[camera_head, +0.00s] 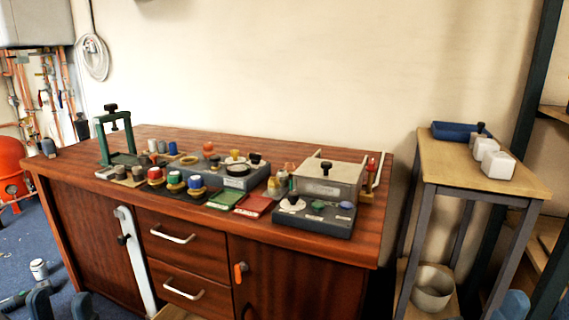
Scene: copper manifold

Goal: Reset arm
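My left gripper (61,303) is at the bottom left edge of the head view, low in front of the bench and away from everything on it. Its two dark blue fingers stand apart with nothing seen between them; the rest is cut off by the frame. Blue parts that look like my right gripper (513,305) show at the bottom right edge, below the side table. They are mostly cut off, so their opening cannot be told. The task names no object.
A wooden bench (300,226) holds a green press frame (102,140), several coloured spools and a grey metal box (328,175). At right, a side table (440,158) carries a blue tray (452,130) and white blocks (497,165); a metal pot (432,290) sits below.

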